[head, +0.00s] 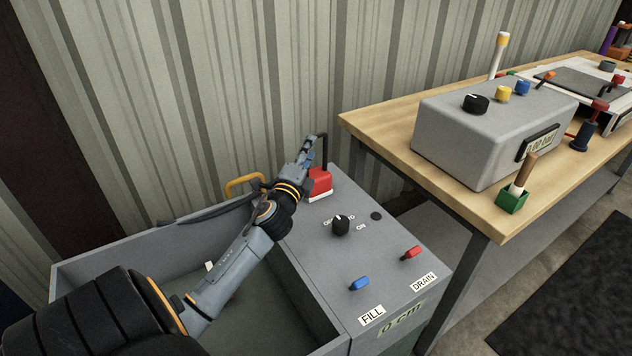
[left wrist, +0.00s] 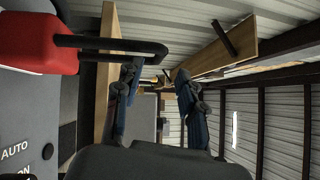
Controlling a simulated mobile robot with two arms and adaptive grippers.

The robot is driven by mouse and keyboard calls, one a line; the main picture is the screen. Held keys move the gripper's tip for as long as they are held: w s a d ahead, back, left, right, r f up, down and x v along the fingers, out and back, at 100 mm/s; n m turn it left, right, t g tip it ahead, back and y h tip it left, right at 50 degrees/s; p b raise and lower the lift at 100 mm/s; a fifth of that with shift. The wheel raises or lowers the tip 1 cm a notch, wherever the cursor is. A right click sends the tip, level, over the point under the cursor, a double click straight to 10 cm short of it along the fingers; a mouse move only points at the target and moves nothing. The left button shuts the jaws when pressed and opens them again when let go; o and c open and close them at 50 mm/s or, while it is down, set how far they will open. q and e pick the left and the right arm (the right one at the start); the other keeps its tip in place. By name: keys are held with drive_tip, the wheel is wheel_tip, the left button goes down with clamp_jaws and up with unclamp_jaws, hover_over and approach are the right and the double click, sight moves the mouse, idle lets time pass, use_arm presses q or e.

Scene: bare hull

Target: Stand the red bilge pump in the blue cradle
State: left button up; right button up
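The red bilge pump (head: 320,184) is a red block with a pale base and a bent black pipe on top. It stands upright at the back of the grey console. My left gripper (head: 307,151) is beside its pipe, on the left. In the left wrist view the pump (left wrist: 38,36) is at the upper left, and its pipe reaches across near one finger. The fingers of my left gripper (left wrist: 157,82) are spread, with nothing held between them; I cannot tell whether one touches the pipe. I see no blue cradle. My right gripper is out of view.
The console (head: 330,265) has a black dial, a blue FILL switch and a red DRAIN switch. An open grey basin (head: 335,338) adjoins it, under my left arm. A wooden table (head: 385,126) at the right bears a grey box (head: 465,140) and a green block (head: 512,200).

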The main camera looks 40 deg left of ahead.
sight(316, 134)
use_arm(q)
drive_tip(key=p+x, duration=0.1)
drive_tip(key=x, duration=0.5)
drive_tip(key=shift+w+a, duration=0.25)
drive_tip(key=shift+s, duration=0.1)
clamp_jaws()
drive_tip(key=shift+r, duration=0.1)
